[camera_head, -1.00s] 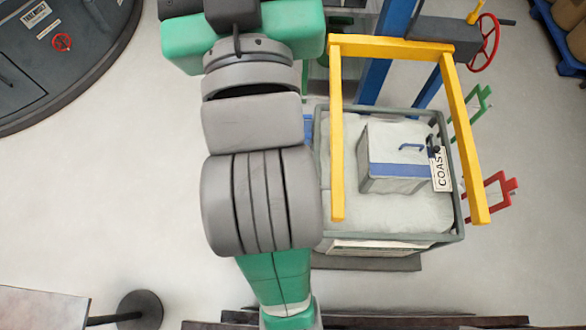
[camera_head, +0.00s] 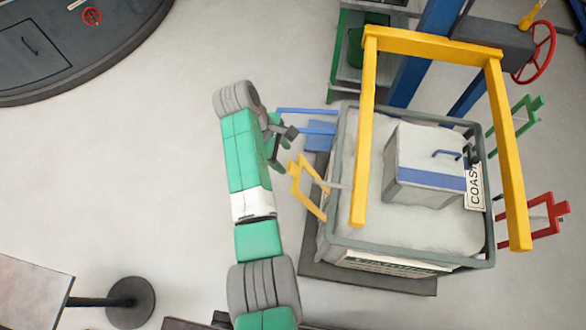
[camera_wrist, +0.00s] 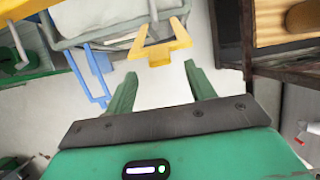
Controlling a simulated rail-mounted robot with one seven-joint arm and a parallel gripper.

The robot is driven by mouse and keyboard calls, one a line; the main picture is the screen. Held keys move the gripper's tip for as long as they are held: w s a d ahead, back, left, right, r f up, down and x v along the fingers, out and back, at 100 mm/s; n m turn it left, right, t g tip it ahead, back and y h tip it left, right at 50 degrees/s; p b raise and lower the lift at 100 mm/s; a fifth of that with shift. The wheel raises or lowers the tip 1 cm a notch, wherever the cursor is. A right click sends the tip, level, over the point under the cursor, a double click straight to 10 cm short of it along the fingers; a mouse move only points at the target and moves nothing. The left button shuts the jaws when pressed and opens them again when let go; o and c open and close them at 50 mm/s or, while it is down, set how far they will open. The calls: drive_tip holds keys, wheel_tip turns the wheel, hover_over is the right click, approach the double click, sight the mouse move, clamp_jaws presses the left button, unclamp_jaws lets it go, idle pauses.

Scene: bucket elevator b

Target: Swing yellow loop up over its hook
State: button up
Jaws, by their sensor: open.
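The yellow loop (camera_head: 306,188) is a small angular frame that sticks out from the left side of the grey-rimmed bin (camera_head: 337,200). It also shows in the wrist view (camera_wrist: 158,52), just beyond the fingertips. My gripper (camera_head: 281,160) is close to the loop, on its upper left in the head view. In the wrist view my gripper (camera_wrist: 160,82) has its two green fingers apart with nothing between them. A thin grey rod runs from the loop toward the bin. I cannot make out the loop's hook clearly.
A blue loop (camera_head: 312,128) sticks out beside the yellow one. A green loop (camera_head: 515,122) and a red loop (camera_head: 538,216) are on the bin's far side. A tall yellow frame (camera_head: 362,150) stands over the bin.

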sight(291, 165)
drive_tip(key=x, duration=0.7)
drive_tip(key=shift+d+f, duration=0.15)
drive_tip(key=shift+f, duration=0.25)
